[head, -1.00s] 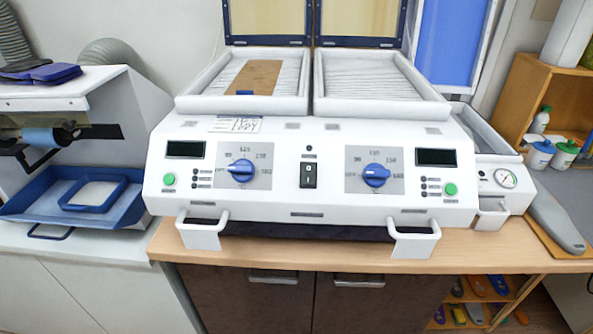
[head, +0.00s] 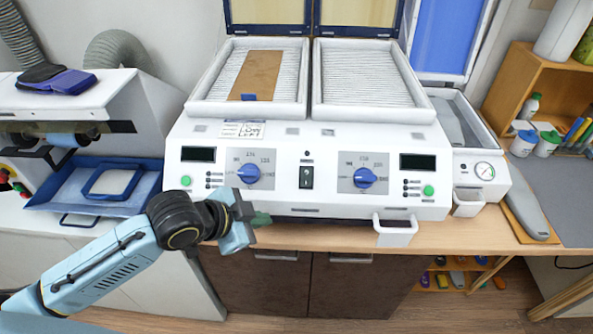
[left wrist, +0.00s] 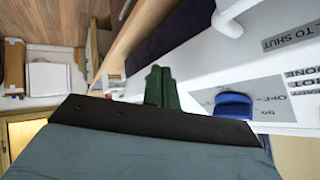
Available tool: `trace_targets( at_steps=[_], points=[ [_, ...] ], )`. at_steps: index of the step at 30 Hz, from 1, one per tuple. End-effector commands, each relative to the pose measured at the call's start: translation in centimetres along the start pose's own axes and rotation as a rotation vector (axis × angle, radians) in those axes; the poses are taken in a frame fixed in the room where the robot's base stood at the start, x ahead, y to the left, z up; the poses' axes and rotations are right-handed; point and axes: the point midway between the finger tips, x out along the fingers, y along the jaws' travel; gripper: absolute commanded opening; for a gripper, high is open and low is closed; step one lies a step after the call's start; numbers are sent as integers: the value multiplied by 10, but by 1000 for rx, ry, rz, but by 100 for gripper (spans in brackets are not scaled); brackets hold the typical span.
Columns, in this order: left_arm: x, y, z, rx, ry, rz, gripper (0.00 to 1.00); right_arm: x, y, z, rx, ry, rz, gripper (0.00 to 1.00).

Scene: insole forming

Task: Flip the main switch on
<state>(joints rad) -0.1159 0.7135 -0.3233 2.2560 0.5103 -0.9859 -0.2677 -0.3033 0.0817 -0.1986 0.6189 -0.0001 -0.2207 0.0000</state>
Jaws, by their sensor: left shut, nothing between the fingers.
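The main switch (head: 306,177) is a black rocker in the middle of the white machine's front panel (head: 330,212), between two blue dials. My left gripper (head: 262,219) is in front of the machine's lower left front, below the left blue dial (head: 249,173) and to the lower left of the switch. Its green fingers are shut and empty, and they show in the left wrist view (left wrist: 161,88) near a blue dial (left wrist: 233,105). The switch cannot be made out in the left wrist view. My right gripper is not in view.
A white handle (head: 396,232) sticks out at the machine's lower right front; my arm covers the left one. Green buttons (head: 186,181) and displays flank the dials. Two heating trays (head: 370,114) lie open on top, a brown sheet (head: 255,75) on the left one.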

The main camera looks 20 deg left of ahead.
Motion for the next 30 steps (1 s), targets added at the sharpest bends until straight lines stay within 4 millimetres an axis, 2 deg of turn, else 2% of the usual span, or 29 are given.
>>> trace_targets(
  at_steps=[1,3,6,9,16,30],
  points=[
    [-20,-14,-26,107,50,7,0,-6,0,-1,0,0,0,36],
    [-43,-20,-52,223,107,33,0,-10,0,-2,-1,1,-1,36],
    [-72,-23,-78,357,160,67,0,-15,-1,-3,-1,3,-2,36],
    [-89,-28,-90,440,188,86,0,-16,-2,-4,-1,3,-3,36],
    [-103,-38,-98,499,215,91,0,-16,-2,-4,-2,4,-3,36],
    [-99,-38,-99,496,218,91,0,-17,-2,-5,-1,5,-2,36]
  ],
)
